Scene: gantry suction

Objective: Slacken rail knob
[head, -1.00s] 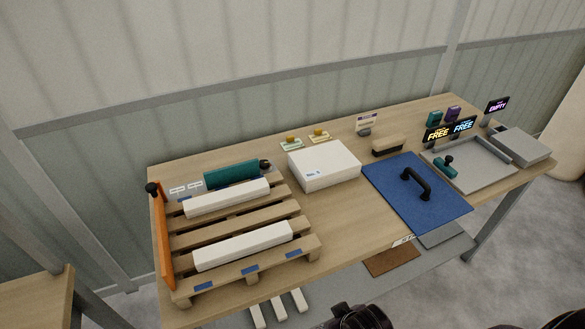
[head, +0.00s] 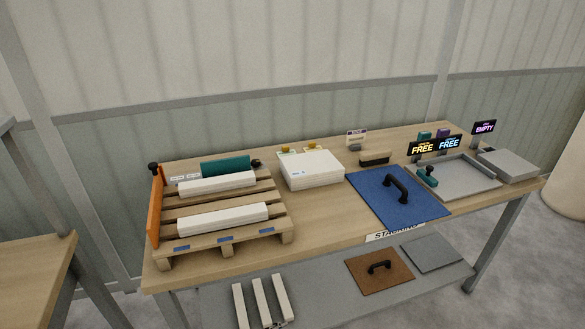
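An upright orange rail (head: 157,208) stands along the left end of the pallet (head: 194,252) on the workbench. A small black knob (head: 154,168) sits at the rail's far upper end. A teal block (head: 225,166) lies behind the pallet, with another dark knob-like piece (head: 256,163) at its right end. I cannot tell from here how tight either knob is. Neither of my grippers is in view.
White bars (head: 223,218) lie on the pallet. A white box (head: 312,171), a blue mat with a black handle (head: 420,206) and a grey tray (head: 482,187) stand to the right. The lower shelf (head: 325,290) holds a brown handled panel (head: 367,276). Another table (head: 30,262) is at left.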

